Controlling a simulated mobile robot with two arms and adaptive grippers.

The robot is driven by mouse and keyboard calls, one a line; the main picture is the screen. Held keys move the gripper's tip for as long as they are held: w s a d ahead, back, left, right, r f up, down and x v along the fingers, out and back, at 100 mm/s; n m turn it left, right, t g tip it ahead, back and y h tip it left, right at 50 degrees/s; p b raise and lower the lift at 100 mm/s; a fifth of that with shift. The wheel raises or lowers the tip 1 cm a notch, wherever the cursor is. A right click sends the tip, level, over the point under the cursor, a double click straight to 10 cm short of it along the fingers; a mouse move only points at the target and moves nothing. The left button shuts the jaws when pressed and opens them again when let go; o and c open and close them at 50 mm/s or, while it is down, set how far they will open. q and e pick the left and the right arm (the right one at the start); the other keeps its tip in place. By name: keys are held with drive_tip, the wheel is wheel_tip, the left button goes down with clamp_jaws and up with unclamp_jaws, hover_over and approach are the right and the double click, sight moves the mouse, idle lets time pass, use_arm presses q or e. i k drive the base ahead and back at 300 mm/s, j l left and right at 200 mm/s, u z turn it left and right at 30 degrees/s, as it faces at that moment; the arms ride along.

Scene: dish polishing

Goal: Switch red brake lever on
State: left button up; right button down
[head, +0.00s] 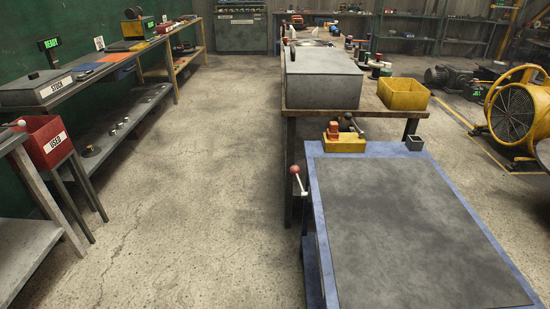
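A lever with a red ball knob (295,169) stands at the far left corner of the blue-framed table (314,215). Its thin rod slants from the knob down and to the right, to a pivot beside the table's left edge. No on or off marking is readable on it. Neither of my grippers is in the head view, so where they are relative to the lever is not shown.
A yellow block with a red part (344,144) and a small grey cup (414,143) sit at the blue table's far edge. A workbench with a grey case (322,80) and yellow bin (403,94) stands behind. The concrete floor (190,200) to the left is clear.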

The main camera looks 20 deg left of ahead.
sight(294, 170)
drive_tip(key=i+j, duration=0.1)
drive_tip(key=j, duration=0.35)
drive_tip(key=i+j, duration=0.1)
drive_tip(key=j, duration=0.4)
drive_tip(key=i+j, duration=0.1)
drive_tip(key=j, duration=0.35)
drive_tip(key=i+j, duration=0.1)
drive_tip(key=j, duration=0.85)
drive_tip(key=i+z, duration=0.05)
drive_tip(key=i, duration=0.05)
